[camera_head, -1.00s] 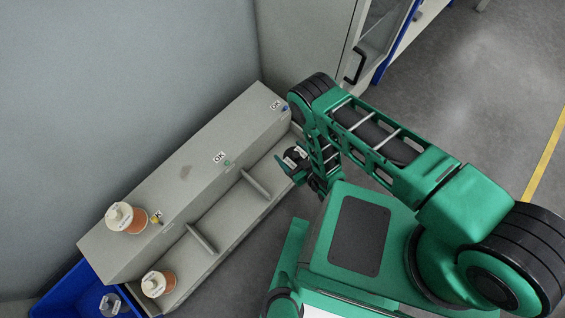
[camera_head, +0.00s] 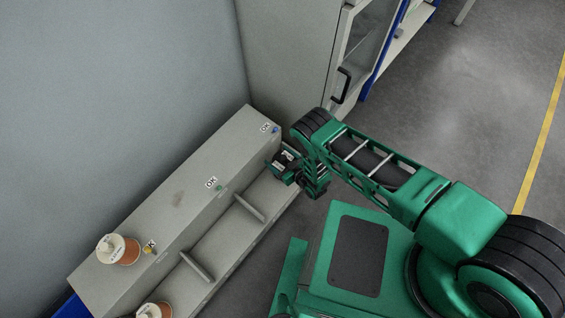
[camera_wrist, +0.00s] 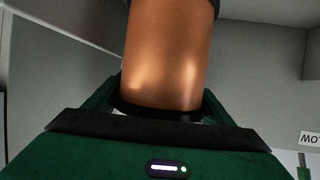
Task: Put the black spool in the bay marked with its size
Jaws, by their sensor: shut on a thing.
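My gripper (camera_head: 285,172) is shut on the black spool (camera_head: 289,157), over the far right end of the grey bench (camera_head: 222,250). In the wrist view the spool (camera_wrist: 165,55) shows a copper-coloured winding between dark flanges, standing up from my green gripper (camera_wrist: 160,118). The bench's front trough has bays split by two low dividers (camera_head: 250,208) (camera_head: 197,267). My gripper and arm hide part of the farthest bay. I cannot tell whether the spool touches the bench. The size marks are too small to read.
A white-flanged orange spool (camera_head: 118,250) sits on the raised ledge; another (camera_head: 154,310) is in the near bay, cut by the frame edge. Yellow (camera_head: 149,250), green (camera_head: 219,188) and blue (camera_head: 275,130) markers line the ledge beside OK labels. The middle bay looks empty.

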